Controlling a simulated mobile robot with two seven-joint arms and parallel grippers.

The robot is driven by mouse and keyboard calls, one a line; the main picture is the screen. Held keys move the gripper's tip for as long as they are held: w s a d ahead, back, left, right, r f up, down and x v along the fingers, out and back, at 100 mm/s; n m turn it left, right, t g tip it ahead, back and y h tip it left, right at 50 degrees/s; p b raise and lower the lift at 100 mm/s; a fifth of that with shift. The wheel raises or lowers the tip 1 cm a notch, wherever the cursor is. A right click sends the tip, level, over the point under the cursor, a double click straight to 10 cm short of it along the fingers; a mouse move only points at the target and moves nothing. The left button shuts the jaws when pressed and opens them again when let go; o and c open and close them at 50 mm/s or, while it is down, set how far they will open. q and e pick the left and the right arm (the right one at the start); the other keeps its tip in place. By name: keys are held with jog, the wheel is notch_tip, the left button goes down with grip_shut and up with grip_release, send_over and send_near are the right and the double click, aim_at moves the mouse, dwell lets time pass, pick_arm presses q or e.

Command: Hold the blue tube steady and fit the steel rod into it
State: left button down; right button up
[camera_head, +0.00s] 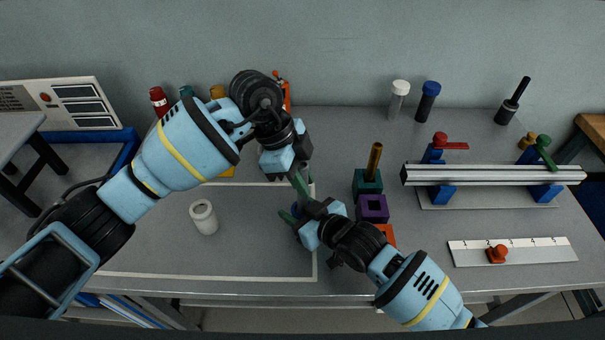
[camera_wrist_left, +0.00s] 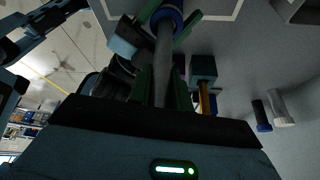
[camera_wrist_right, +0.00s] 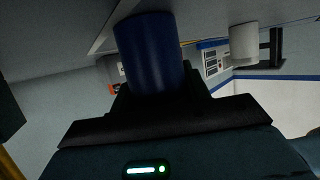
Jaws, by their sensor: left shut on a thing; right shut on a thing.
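My left gripper (camera_head: 303,184) is shut on the steel rod (camera_wrist_left: 163,62), a plain grey bar that points away from the jaws in the left wrist view. My right gripper (camera_head: 298,214) is shut on the blue tube (camera_wrist_right: 152,55), which fills the upper middle of the right wrist view. The tube's round blue rim (camera_wrist_left: 167,14) shows at the rod's far end in the left wrist view, between green fingers. Rod and rim overlap there; I cannot tell whether the rod tip is inside. In the head view the grippers mostly hide both parts.
A white cylinder (camera_head: 203,217) stands on the mat at left. Teal (camera_head: 367,185) and purple (camera_head: 373,208) square blocks stand close right of the grippers. A metal rail fixture (camera_head: 490,175) and a ruler plate (camera_head: 530,252) lie further right. The mat's front left is clear.

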pick_arm(q)
jog(key=shift+f, duration=1.9)
jog(key=c, duration=1.2)
grip_release()
jog(key=shift+f, duration=0.1)
jog(key=shift+c, duration=0.2)
jog(key=shift+o, duration=0.2)
jog(key=shift+s+f, duration=0.1)
jog(key=shift+s, duration=0.15)
pick_arm(e)
jog(key=shift+w+d, duration=0.1)
pick_arm(q)
jog(key=v, duration=1.3)
jog(key=shift+w, duration=0.25)
jog(key=shift+d, duration=0.15)
